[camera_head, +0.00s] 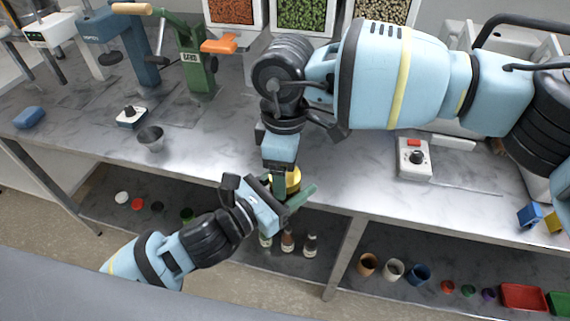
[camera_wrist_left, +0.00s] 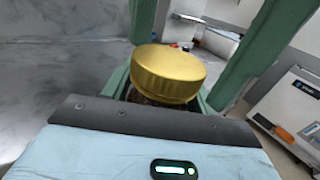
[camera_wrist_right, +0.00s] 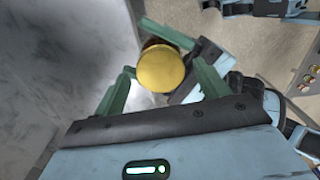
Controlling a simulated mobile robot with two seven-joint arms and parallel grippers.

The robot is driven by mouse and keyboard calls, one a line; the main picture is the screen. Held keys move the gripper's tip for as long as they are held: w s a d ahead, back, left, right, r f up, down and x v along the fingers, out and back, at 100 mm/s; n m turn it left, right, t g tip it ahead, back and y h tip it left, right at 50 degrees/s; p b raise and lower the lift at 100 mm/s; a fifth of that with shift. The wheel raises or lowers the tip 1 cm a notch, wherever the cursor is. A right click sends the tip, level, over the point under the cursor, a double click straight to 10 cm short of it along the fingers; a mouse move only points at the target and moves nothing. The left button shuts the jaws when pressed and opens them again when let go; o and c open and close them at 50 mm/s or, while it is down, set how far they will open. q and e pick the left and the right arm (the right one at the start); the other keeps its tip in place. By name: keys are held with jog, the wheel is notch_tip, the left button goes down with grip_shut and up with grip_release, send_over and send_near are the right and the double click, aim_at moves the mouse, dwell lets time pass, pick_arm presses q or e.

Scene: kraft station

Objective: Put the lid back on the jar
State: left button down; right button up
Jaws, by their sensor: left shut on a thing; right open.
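The gold lid (camera_wrist_left: 168,74) sits over the jar between my left gripper's green fingers in the left wrist view. Only a dark sliver of the jar (camera_wrist_left: 150,98) shows below it; whether the lid is fully seated cannot be told. My left gripper (camera_head: 292,197) is shut on the jar, in front of the bench edge. My right gripper (camera_head: 281,172) comes down from above and is open. In the right wrist view the lid (camera_wrist_right: 160,68) lies between its spread fingers, with a gap at least on the left. In the head view the lid (camera_head: 292,180) is partly hidden by the grippers.
The marble bench (camera_head: 225,140) is clear near the grippers. A metal cup (camera_head: 151,138) and a small knob box (camera_head: 131,117) stand left; a switch box (camera_head: 414,158) stands right. Small bottles (camera_head: 288,240) and several cups (camera_head: 392,269) stand on the lower shelf.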

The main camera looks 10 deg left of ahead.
jog(key=shift+r, duration=2.3)
jog(key=shift+c, duration=0.4)
